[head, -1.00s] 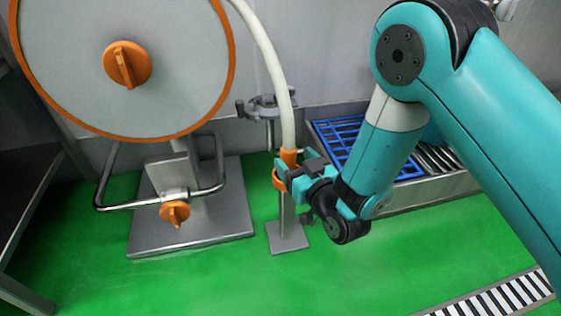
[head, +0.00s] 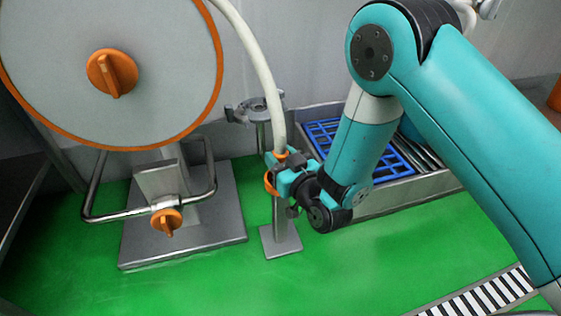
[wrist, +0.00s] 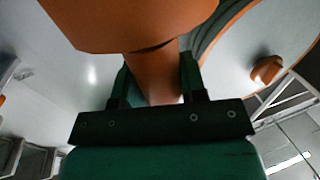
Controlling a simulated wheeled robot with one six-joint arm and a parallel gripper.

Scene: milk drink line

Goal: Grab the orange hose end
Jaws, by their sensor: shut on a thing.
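The orange hose end (head: 282,153) is at the bottom of a pale hose (head: 262,75) that curves down from the upper left. It stands upright at a metal post stand with an orange ring (head: 270,183). My gripper (head: 281,172) comes in from the right and is shut on the hose end. In the wrist view the orange hose end (wrist: 155,75) fills the space between the two fingers of my gripper (wrist: 160,85). The fingers partly hide the hose end in the head view.
A large round reel with an orange rim (head: 219,65) and orange knobs stands on a metal base plate (head: 215,240) at left. A metal trough with a blue grate (head: 325,128) is behind my arm. A striped drain (head: 475,300) lies at lower right. Green floor in front is clear.

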